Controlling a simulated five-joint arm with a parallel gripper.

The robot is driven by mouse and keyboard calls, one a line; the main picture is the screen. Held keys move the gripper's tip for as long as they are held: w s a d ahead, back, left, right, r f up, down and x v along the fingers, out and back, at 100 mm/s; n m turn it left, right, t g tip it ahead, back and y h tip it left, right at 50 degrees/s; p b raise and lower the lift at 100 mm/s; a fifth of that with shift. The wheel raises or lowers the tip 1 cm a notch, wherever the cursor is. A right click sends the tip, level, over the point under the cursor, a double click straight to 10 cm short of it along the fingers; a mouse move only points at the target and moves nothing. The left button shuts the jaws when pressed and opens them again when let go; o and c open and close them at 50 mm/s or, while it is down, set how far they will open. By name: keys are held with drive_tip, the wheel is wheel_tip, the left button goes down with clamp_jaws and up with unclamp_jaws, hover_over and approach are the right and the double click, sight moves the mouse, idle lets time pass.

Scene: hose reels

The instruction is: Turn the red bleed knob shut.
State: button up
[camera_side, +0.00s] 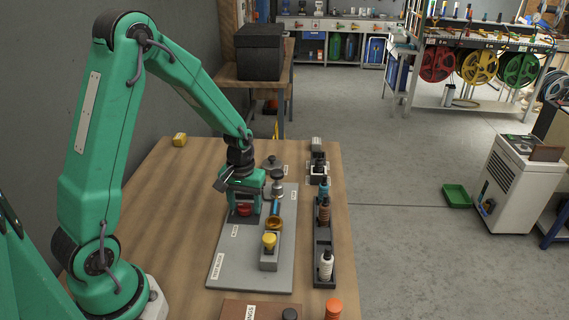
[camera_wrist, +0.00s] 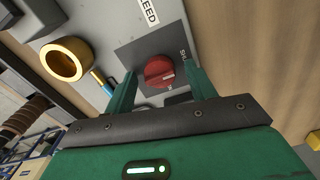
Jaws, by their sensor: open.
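The red bleed knob (camera_wrist: 160,71) sits on a dark square plate on the grey panel, beside a "BLEED" label, in the wrist view. Its pointer bar lies roughly crosswise in that view, and I cannot read the exact setting. In the side view my gripper (camera_side: 244,202) points down over the knob.
A dark rack (camera_side: 324,262) with several bottles stands to the right. A yellow block (camera_side: 179,140) lies far left.

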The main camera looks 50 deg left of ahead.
sight(245, 204)
drive_tip(key=shift+r, duration=3.9)
drive_tip(key=shift+s+d+r, duration=0.1)
drive_tip(key=shift+d+r, duration=0.1)
drive_tip(key=shift+r, duration=0.2)
drive_tip(key=s+d+r+m+t, duration=0.2)
drive_tip(key=s+d+r+m, duration=0.1)
drive_tip(key=s+r, duration=0.4)
drive_tip(key=s+d+r+m+t, duration=0.3)
drive_tip(key=s+d+r+m, duration=0.1)
drive_tip(key=s+d+r, duration=0.2)
drive_tip(key=shift+s+r+t, duration=0.3)
drive_tip(key=shift+s+r, duration=0.3)
drive_tip(key=shift+s, duration=0.05)
